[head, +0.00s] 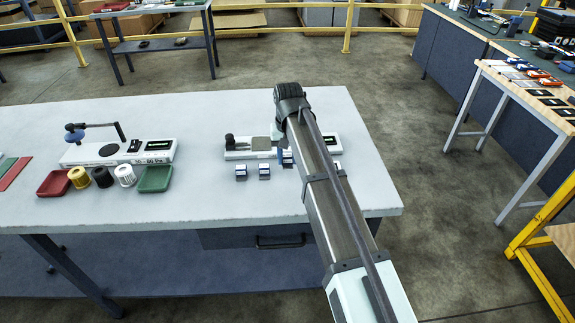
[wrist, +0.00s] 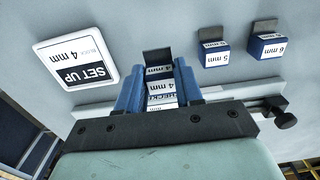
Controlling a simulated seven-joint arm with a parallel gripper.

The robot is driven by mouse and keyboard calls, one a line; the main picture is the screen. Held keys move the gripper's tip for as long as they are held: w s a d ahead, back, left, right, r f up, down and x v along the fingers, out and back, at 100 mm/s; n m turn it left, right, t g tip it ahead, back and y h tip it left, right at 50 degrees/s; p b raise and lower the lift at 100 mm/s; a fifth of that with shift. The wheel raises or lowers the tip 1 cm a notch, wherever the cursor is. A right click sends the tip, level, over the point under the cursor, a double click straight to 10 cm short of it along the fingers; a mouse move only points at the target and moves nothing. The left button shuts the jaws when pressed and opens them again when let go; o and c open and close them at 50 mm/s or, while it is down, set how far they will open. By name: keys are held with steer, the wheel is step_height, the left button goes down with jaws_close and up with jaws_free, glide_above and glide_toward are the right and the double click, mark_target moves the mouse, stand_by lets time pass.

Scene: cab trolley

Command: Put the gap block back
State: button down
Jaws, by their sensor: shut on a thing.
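My gripper (wrist: 158,86) is shut on the gap block (wrist: 158,72), a small blue block with white "4 mm" labels and a dark tab at one end. The blue fingers stand on both sides of it in the wrist view. In the head view the arm hides most of my gripper; the held block (head: 287,163) shows in part beside it. The gauge fixture (head: 236,154) is a white base with a knob, a grey pad and a dark display, just behind the block. Whether the block touches the table or fixture cannot be told.
Blocks marked 5 mm (wrist: 215,55) and 6 mm (wrist: 267,45) stand in a row beside the held block. A white "SET UP block 4 mm" card (wrist: 76,60) lies on its other side. Another fixture (head: 118,152), trays and spools occupy the table's left. The table's front middle is clear.

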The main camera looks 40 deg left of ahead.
mark_target(288, 165)
steer(key=shift+f, duration=1.8)
steer(key=shift+f, duration=0.2)
steer(key=c, duration=0.7)
jaws_free()
steer(key=shift+c, duration=0.2)
steer(key=shift+r, duration=0.2)
step_height(288, 165, up, 12)
steer(key=shift+w+d, duration=0.1)
